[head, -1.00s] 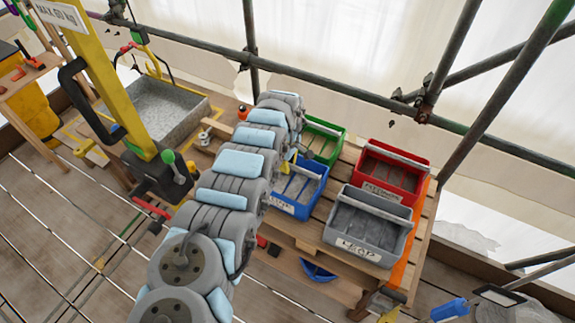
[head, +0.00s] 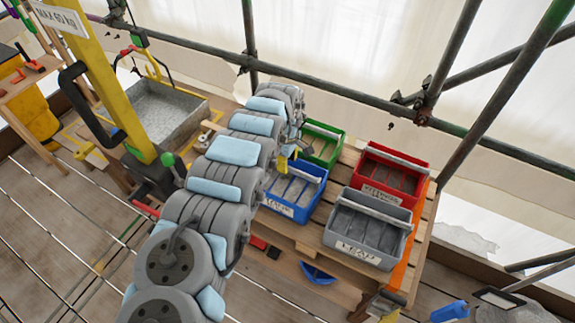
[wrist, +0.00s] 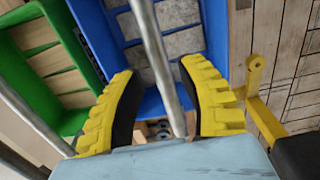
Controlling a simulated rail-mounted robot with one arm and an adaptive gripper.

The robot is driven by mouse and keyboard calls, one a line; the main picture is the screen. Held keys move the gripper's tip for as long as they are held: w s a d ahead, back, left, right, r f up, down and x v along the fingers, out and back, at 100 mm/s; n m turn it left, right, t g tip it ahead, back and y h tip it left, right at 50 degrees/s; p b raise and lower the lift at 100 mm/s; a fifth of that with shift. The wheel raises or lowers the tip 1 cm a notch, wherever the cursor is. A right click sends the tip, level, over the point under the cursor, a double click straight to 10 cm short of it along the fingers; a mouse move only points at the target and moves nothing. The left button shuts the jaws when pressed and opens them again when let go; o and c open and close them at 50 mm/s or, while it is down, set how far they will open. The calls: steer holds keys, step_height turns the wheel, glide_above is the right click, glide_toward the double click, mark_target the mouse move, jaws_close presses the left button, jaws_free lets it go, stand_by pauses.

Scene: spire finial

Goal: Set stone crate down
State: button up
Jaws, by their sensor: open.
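The blue crate (head: 298,205) stands on the wooden pallet-like bench, its label facing front and too small to read surely. It holds grey stone-like blocks, seen in the wrist view (wrist: 172,45). My gripper (wrist: 165,105) is open, its yellow fingers spread on either side of the crate's grey bar handle (wrist: 160,60). The fingers appear apart from the bar. In the head view, my gripper (head: 287,163) is mostly hidden by my arm, over the blue crate's left end.
A green crate (head: 325,145) stands behind the blue one. A red crate (head: 395,175) and a grey crate (head: 365,230) labelled LEAD stand to the right. A grey metal tray (head: 165,110) and a yellow post (head: 95,75) are at left. Scaffold tubes (head: 350,95) run behind.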

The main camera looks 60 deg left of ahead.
step_height(320, 180, up, 9)
steer(key=b, duration=0.1)
steer(key=shift+f, duration=0.2)
steer(key=shift+o, duration=1.2)
steer(key=shift+r, duration=0.3)
steer(key=shift+w, duration=0.1)
